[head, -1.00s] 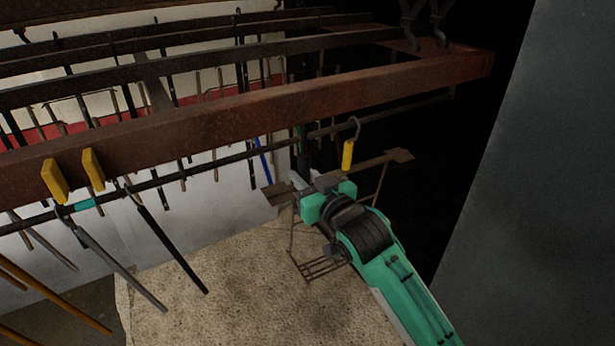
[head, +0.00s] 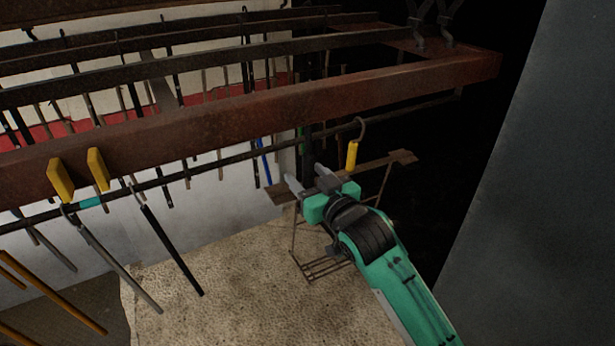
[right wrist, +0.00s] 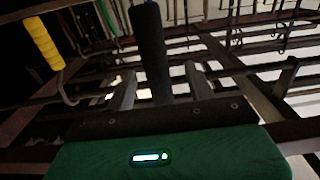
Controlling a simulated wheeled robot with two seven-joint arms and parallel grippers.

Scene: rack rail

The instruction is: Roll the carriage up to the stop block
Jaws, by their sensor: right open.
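A long dark rail (head: 225,161) runs under the rusty beam, with hooks and bars hanging from it. A dark upright grip (head: 307,150) hangs at the rail; it is the black cylinder (right wrist: 148,50) in the right wrist view. I cannot tell for sure whether it belongs to the carriage. My right gripper (head: 309,182) is open just below and beside this grip. In the right wrist view its fingers (right wrist: 160,90) stand on either side of the cylinder's lower end; contact is unclear. A teal band (head: 90,203) circles the rail at left. My left gripper is out of view.
A yellow-handled hook (head: 352,153) hangs right of my gripper. Two yellow blocks (head: 61,180) (head: 97,169) sit on the rusty beam (head: 240,112) at left. A thin wire stand (head: 388,162) is behind my gripper. A grey panel (head: 540,200) stands at right.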

